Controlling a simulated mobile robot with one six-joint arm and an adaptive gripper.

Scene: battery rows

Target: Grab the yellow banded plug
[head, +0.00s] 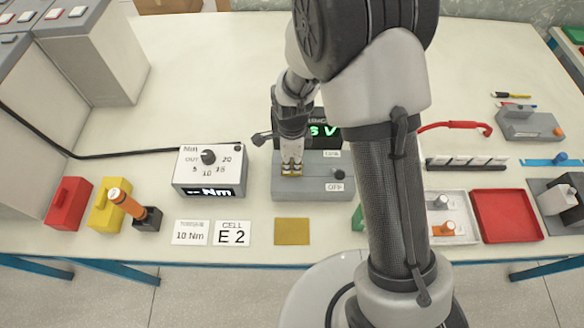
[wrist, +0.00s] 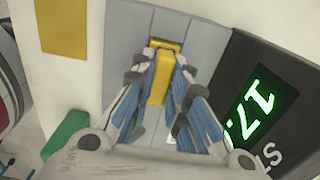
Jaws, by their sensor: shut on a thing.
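The yellow plug (head: 291,169) is at the left part of the top of a grey tester box (head: 313,190), below its dark display. My gripper (head: 291,160) points down over it from above, with its fingers close around it. In the wrist view the yellow plug (wrist: 159,85) lies between the two fingers of my gripper (wrist: 160,78), which are shut on it. The plug's lower end and its contact with the box are partly hidden, so I cannot tell whether it is seated or lifted.
A torque dial box (head: 209,172) stands left of the tester. A red tray (head: 505,215) is at right. My arm hides part of the middle. The table behind is mostly clear.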

